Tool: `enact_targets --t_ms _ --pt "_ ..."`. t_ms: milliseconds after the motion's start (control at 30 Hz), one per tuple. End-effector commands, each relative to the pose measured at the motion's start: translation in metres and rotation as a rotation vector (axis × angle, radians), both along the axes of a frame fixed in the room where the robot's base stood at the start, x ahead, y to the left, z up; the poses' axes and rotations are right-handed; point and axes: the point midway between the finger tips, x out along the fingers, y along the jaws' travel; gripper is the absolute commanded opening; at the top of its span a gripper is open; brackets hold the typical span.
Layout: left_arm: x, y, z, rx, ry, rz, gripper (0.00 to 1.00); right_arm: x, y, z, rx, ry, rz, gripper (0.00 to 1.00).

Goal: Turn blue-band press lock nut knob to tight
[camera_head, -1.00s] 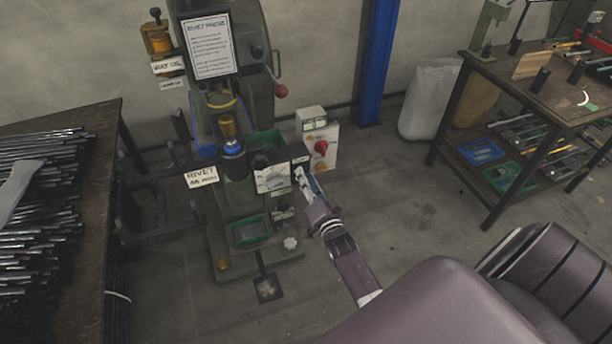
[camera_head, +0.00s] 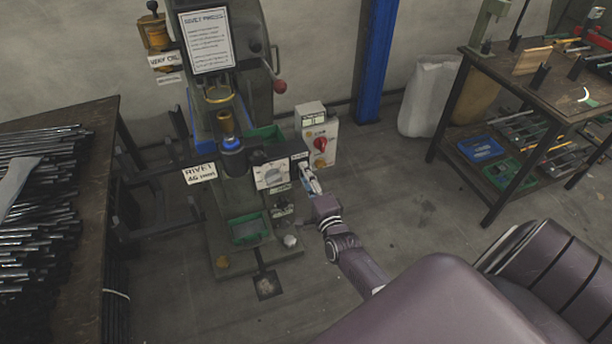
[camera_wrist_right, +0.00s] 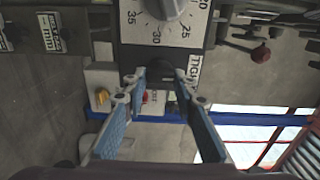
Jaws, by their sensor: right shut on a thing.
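The blue-band press (camera_head: 232,143) stands at left centre in the head view, with a blue ring on its ram. Its front panel carries a white dial (camera_head: 271,174), also at the top of the wrist view (camera_wrist_right: 160,22). A dark lock nut knob (camera_wrist_right: 163,82) sits below the dial in the wrist view, beside a label reading "TIGHT" (camera_wrist_right: 191,70). My right gripper (camera_head: 306,170) is at the panel's right end. In the wrist view its blue-padded fingers (camera_wrist_right: 160,84) are shut on the knob from both sides. The knob is partly hidden and its exact angle is unclear. My left gripper is out of view.
A switch box with a red knob (camera_head: 320,144) stands just right of the panel. A lever with a red ball (camera_head: 280,87) juts out above. A table of rods (camera_head: 100,125) is at left, a tool bench (camera_head: 510,75) at right.

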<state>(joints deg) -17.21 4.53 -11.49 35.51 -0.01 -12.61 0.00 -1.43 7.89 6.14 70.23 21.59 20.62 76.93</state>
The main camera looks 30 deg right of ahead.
Motion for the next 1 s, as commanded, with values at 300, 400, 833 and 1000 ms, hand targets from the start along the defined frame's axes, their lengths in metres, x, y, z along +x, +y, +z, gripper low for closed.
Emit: enact_targets --t_ms 300,400,833,1000 --pt "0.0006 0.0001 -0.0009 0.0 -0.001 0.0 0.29 0.0008 0.0001 0.0011 0.032 -0.01 0.001 0.02" --pt "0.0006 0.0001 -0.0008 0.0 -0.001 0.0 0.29 0.0008 0.0001 0.0012 0.032 -0.01 0.001 0.02" --pt "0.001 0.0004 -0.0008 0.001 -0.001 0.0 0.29 0.0004 0.0001 0.0007 0.03 -0.008 0.0 0.43" --pt "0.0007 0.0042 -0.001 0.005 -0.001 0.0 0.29 -0.0005 0.0003 0.0002 0.029 -0.007 0.0 0.43"
